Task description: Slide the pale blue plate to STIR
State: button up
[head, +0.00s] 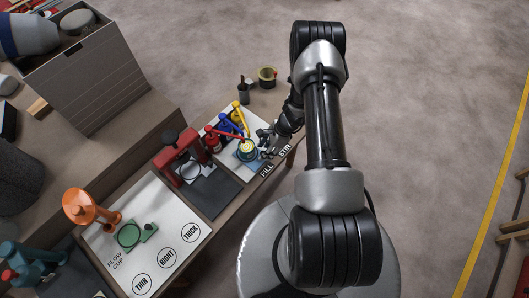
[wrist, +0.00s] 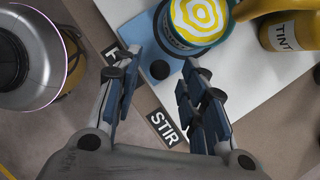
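The pale blue plate (wrist: 140,37) lies on a white board and has a dark round knob (wrist: 160,69) near its front edge. A teal tin (wrist: 195,45) with a yellow and white swirl stands on it. The plate also shows in the head view (head: 239,160), partly hidden by the tin. My gripper (wrist: 160,82) is open, its fingers apart on either side of the knob, and none clearly touches it. In the head view my gripper (head: 267,141) is just right of the tin. The STIR label (wrist: 163,130) lies below the knob, between the fingers.
A yellow tint bottle (wrist: 290,31) stands right of the tin. A red press (head: 178,158) stands left of the white board.

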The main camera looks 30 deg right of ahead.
jog(key=shift+w+a+f, duration=0.15)
jog(key=shift+a+f, duration=0.1)
jog(key=shift+f, duration=0.4)
jog(key=shift+c, duration=0.4)
grip_shut()
